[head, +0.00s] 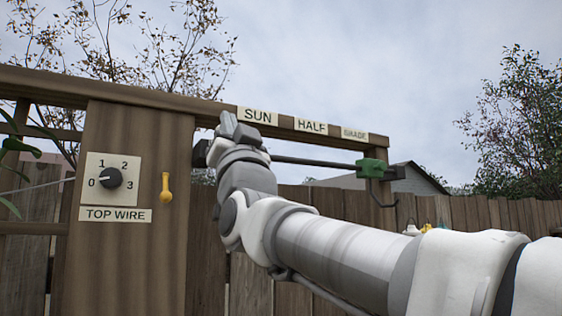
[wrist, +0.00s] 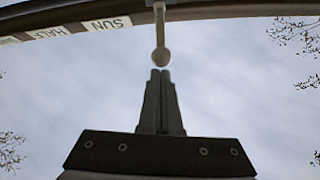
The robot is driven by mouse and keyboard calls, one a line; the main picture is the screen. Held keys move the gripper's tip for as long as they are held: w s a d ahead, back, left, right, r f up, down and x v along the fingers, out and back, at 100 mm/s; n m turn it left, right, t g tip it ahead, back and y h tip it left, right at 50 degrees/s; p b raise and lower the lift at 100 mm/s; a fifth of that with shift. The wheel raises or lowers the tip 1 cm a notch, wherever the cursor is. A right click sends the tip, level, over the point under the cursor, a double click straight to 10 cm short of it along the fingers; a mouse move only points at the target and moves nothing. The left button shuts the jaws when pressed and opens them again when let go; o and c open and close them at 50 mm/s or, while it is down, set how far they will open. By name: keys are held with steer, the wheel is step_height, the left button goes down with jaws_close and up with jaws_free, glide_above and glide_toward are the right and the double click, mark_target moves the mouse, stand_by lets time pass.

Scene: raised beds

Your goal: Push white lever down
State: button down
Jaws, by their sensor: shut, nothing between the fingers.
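In the wrist view the white lever (wrist: 160,25) is a pale stem with a round knob, standing out from the wooden beam. My gripper (wrist: 160,73) is shut and empty, fingers pressed together. Its tips appear right at the knob; I cannot tell whether they touch it. In the head view my gripper (head: 237,127) points up close to the beam, just below and left of the SUN label. The white lever cannot be made out in the head view, where my gripper and arm cover that spot.
The wooden beam (head: 130,95) carries SUN (head: 257,116), HALF and SHADE labels. A dark rod with a green block (head: 371,168) runs below it. A dial (head: 110,178) marked TOP WIRE and a small yellow handle (head: 165,188) are on the left board. Open sky surrounds the gripper.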

steer(key=shift+f, duration=0.1)
steer(key=shift+f+t+b, duration=0.35)
steer(key=shift+t+b, duration=0.05)
steer(key=shift+b, duration=0.85)
